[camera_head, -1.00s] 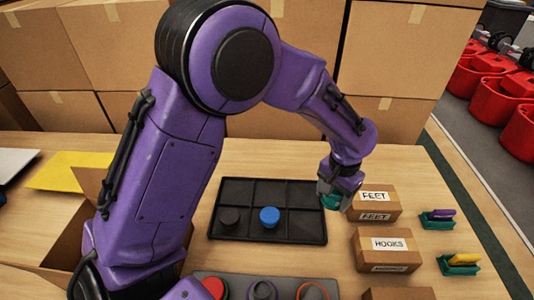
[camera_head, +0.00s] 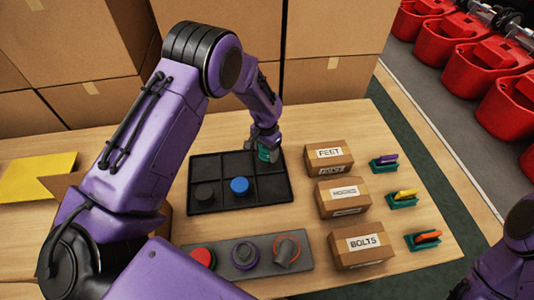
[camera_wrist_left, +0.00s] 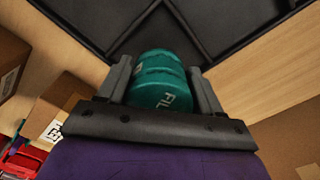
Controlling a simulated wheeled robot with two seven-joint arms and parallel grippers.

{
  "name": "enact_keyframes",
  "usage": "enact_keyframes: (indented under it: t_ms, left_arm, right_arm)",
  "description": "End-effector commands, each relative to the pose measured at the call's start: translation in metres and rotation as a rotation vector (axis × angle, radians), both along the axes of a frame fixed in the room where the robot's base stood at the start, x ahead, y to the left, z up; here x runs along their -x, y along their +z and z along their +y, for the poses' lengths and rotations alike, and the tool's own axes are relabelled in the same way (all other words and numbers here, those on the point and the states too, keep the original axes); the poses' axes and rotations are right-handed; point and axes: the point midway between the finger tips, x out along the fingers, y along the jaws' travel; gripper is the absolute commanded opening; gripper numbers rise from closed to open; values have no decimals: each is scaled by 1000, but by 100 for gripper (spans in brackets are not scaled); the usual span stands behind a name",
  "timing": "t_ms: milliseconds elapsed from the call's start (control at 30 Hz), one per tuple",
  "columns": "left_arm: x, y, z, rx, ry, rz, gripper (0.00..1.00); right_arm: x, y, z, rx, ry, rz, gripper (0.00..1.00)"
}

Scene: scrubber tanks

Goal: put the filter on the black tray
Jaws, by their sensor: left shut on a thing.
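The filter (camera_head: 268,155) is a teal ribbed cylinder with partly hidden lettering. My left gripper (camera_head: 265,143) is shut on it. In the left wrist view the filter (camera_wrist_left: 163,82) sits between the two fingers. The black tray (camera_head: 274,187) has two rows of three compartments. The gripper and filter are at the tray's back right compartment; I cannot tell whether the filter touches the tray floor. My right gripper is not in view.
Boxes labelled FEET (camera_head: 329,155), HOOKS (camera_head: 343,196) and BOLTS (camera_head: 360,245) stand right of the tray. A grey holder (camera_head: 225,262) with several round parts is in front. Brushes on green bases are farther right. Cardboard boxes stack behind the table.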

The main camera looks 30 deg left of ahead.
Motion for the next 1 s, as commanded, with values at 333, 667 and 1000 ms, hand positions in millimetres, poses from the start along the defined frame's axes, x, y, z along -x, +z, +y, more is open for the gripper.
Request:
enact_keyframes:
  t_ms: [333,667,1000]
  left_arm:
    - [-8,-39,-1,0,-2,-1,36]
    - [-7,-42,-1,0,-1,-1,75]
    - [-7,-36,0,0,0,-1,76]
  right_arm:
    - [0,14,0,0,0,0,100]
    - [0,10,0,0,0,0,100]
    - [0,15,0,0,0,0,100]
